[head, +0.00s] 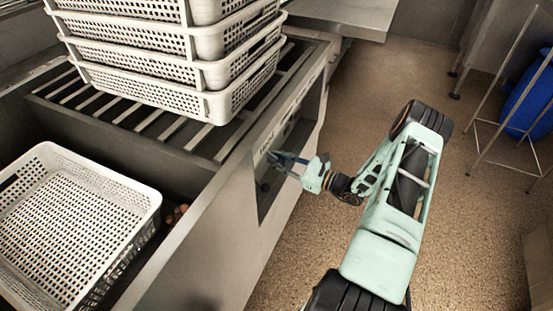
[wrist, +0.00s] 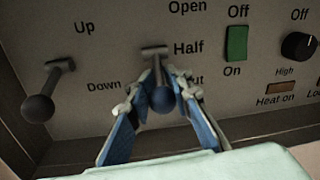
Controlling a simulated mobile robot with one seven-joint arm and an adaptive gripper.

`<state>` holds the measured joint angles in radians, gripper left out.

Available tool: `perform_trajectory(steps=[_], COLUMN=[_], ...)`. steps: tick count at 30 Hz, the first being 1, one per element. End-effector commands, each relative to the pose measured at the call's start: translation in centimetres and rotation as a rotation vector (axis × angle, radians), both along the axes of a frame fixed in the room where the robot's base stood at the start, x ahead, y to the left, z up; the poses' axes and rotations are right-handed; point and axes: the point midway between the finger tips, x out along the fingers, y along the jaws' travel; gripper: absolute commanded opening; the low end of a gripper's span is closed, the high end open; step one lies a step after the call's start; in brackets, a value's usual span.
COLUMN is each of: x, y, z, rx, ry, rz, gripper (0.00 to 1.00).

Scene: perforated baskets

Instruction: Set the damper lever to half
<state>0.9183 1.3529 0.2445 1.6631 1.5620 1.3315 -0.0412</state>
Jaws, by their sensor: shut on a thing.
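In the head view my gripper (head: 284,160) reaches into the recess in the counter's front, and the lever is too small to make out there.
Left of the damper lever is another lever with a dark knob (wrist: 38,108), marked Up and Down. To the right are a green switch (wrist: 236,43), a black dial (wrist: 297,46) and a heat lamp (wrist: 281,88). White baskets (head: 150,97) are stacked on the slatted counter; another basket (head: 152,205) sits front left.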

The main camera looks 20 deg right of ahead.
Motion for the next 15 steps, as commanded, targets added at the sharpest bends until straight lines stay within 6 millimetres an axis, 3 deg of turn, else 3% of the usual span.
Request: perform_trajectory(steps=[15], x=[-0.3], y=[-0.3], z=[1.6], rx=[-0.133], ry=[0.135], rz=[-0.001], gripper=[0.00])
